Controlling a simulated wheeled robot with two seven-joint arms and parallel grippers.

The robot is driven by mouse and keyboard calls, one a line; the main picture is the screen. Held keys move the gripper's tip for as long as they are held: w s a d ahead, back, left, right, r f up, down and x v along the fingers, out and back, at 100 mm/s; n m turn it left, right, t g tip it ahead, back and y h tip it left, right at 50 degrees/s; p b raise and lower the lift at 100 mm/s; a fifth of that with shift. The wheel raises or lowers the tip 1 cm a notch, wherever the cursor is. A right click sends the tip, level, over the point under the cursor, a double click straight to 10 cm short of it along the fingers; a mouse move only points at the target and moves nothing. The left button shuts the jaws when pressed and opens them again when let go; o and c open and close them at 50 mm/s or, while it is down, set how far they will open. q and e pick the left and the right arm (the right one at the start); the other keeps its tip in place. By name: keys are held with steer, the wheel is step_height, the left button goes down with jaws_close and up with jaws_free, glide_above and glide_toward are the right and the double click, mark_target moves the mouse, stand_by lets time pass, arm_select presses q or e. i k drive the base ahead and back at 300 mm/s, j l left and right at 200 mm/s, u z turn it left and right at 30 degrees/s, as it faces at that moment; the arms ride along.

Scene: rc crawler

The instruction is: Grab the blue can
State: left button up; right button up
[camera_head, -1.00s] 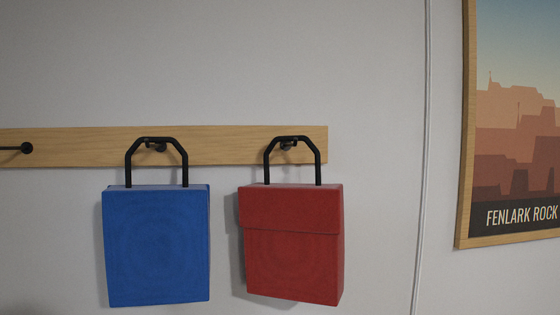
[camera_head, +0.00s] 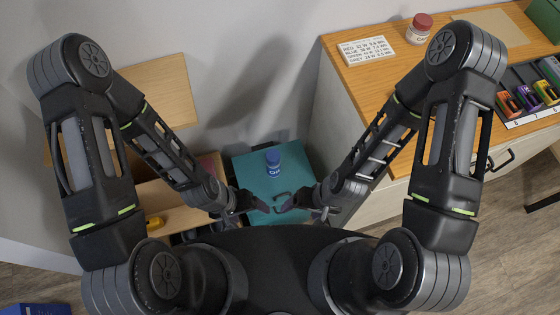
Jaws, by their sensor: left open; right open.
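A small blue can (camera_head: 273,162) with white lettering stands upright on a teal box top (camera_head: 250,172) low in the middle of the head view. My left gripper (camera_head: 262,207) is open and empty, below and to the left of the can in the picture. My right gripper (camera_head: 285,208) is open and empty, below and to the right of the can. Both grippers are apart from the can, and their tips are close to each other.
A wooden workbench (camera_head: 333,42) on the right carries a red-lidded jar (camera_head: 418,28), a white label card (camera_head: 366,50) and a tray of coloured packs (camera_head: 524,97). Wooden shelves (camera_head: 160,90) stand at left. A blue item (camera_head: 35,309) is at lower left.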

mark_target(273, 156)
steer(key=k+l+z, duration=0.15)
steer(key=l, duration=0.2)
steer(key=k+l+z, duration=0.15)
steer(key=l, duration=0.25)
steer(key=k+l+z, duration=0.15)
steer(key=l, duration=0.25)
steer(key=i, duration=0.05)
